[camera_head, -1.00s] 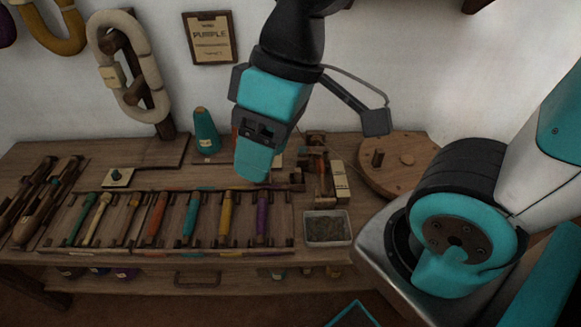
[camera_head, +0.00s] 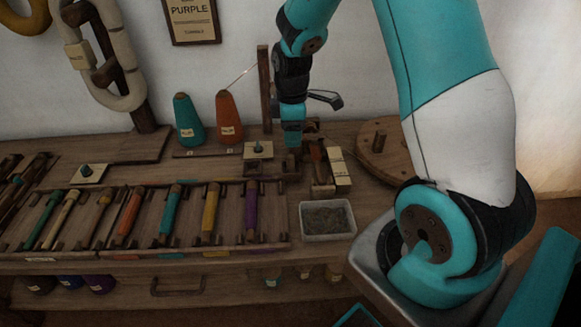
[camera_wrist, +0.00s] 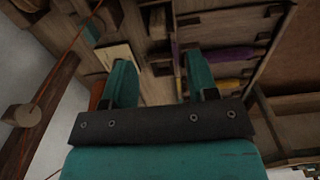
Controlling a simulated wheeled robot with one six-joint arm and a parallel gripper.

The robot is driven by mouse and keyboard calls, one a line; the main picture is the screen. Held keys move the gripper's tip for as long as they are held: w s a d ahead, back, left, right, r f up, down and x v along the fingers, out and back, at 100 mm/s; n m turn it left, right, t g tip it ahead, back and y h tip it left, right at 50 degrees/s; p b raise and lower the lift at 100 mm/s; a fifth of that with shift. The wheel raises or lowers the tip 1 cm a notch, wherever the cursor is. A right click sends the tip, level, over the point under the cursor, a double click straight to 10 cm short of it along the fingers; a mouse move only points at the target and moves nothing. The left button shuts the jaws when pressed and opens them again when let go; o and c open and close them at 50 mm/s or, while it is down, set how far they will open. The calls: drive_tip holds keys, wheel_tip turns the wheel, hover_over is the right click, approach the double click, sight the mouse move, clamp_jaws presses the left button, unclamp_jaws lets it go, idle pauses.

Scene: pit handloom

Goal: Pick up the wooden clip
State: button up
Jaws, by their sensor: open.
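A small brown wooden piece (camera_head: 292,165), which may be the wooden clip, sits on the bench right of the purple bobbin; I cannot make out its shape. It seems to be the wooden block (camera_wrist: 157,20) near the top of the wrist view, beyond my fingertips. My gripper (camera_head: 293,138) points down over the back of the bench, close to this piece. In the wrist view my two teal fingers (camera_wrist: 160,75) are apart, with nothing held between them. A small dark wooden part (camera_wrist: 161,67) shows in the gap, below them.
An orange cone (camera_head: 229,118) and a teal cone (camera_head: 188,120) stand left of my gripper. A bobbin rack (camera_head: 100,253) lies in front. A grey tray (camera_head: 327,220) of dark bits and a round wooden board (camera_head: 385,168) are to the right. An upright post (camera_head: 264,90) stands close by.

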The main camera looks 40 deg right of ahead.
sight(291, 156)
drive_tip(key=f, duration=0.5)
drive_tip(key=f+b, duration=0.1)
drive_tip(key=f, duration=0.4)
drive_tip(key=shift+w, duration=0.2)
drive_tip(key=c, duration=1)
